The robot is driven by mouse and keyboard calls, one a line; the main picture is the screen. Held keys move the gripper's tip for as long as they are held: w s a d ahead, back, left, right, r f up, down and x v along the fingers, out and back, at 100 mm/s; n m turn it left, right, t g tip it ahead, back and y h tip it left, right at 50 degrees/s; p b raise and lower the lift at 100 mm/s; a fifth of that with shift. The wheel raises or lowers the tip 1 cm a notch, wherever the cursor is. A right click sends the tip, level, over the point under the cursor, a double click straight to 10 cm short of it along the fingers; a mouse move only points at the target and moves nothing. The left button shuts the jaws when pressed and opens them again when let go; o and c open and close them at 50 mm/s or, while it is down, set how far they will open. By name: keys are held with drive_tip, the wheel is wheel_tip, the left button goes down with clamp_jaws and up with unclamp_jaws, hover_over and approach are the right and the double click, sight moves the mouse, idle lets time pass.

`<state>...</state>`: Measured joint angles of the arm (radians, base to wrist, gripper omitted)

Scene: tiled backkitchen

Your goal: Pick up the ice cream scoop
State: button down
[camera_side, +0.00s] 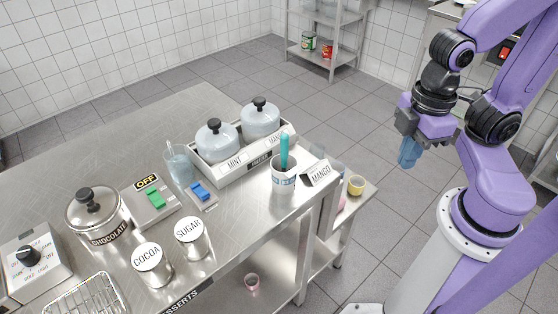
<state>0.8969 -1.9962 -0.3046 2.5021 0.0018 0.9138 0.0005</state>
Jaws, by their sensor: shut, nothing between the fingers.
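The scoop's lower end is hidden inside the cup. My gripper (408,160) has blue fingers that point down. It is shut and empty, well to the right of the cup and apart from it, out past the table's edge.
A glass of water (179,167), switches, COCOA (151,266) and SUGAR (191,240) tins and a CHOCOLATE pot (96,220) stand further left.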

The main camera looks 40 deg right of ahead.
idle(0.4)
drive_tip(key=c, duration=1)
unclamp_jaws()
wheel_tip(320, 180, up, 12)
drive_tip(key=n, duration=0.5)
hover_over(284, 157)
drive_tip(key=d, duration=0.1)
drive_tip(key=f, duration=1.1)
drive_tip(key=shift+w+f, duration=0.2)
drive_tip(key=shift+f, duration=0.2)
drive_tip(key=shift+w+a+f, duration=0.1)
drive_tip(key=shift+f, duration=1.3)
drive_tip(key=shift+w+f, duration=0.1)
drive_tip(key=shift+f, duration=1.3)
